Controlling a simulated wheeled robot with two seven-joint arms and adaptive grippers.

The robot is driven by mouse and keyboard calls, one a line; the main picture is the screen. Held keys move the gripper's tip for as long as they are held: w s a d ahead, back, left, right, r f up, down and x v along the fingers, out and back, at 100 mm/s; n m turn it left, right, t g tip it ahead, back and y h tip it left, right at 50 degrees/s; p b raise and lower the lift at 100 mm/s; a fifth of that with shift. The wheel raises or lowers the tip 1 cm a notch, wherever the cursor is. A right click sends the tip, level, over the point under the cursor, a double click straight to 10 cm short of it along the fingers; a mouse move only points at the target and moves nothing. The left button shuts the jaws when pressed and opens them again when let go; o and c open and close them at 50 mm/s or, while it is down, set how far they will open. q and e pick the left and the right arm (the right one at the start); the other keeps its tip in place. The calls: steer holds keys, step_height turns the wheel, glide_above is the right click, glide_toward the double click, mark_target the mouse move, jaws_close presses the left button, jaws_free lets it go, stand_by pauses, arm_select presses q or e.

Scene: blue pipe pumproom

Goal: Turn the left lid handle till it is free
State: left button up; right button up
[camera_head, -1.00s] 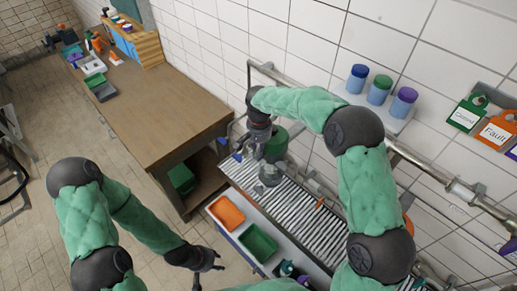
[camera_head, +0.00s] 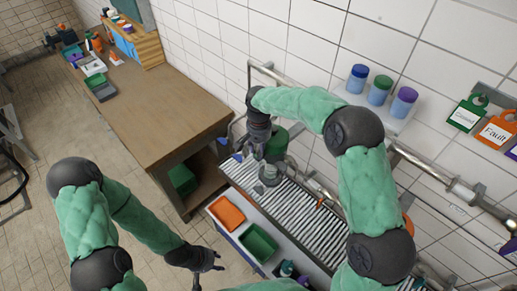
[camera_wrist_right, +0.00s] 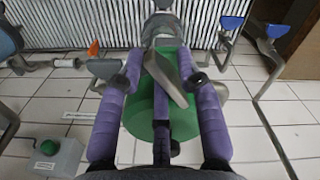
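A green vessel (camera_wrist_right: 150,112) with grey metal fittings stands below my right gripper in the right wrist view; it also shows in the head view (camera_head: 277,143). A flat grey handle (camera_wrist_right: 170,78) lies slanted across it, between my right gripper's purple fingers. My right gripper (camera_wrist_right: 163,80) is open around it, fingers apart; contact cannot be told. In the head view my right gripper (camera_head: 255,153) hangs at the vessel's left side. Which handle is the left lid handle is unclear. My left gripper (camera_head: 212,268) is open and empty, low over the floor.
Blue-ended handles (camera_wrist_right: 231,23) (camera_wrist_right: 276,31) stand beyond the vessel. A ribbed grate (camera_head: 300,212) is in front, with an orange tray (camera_head: 227,212) and a green tray (camera_head: 258,243) beside it. A wooden bench (camera_head: 160,105) stands left. Pipes run along the tiled wall.

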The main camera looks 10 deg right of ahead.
steer(key=shift+d, duration=0.1)
steer(key=shift+r, duration=4)
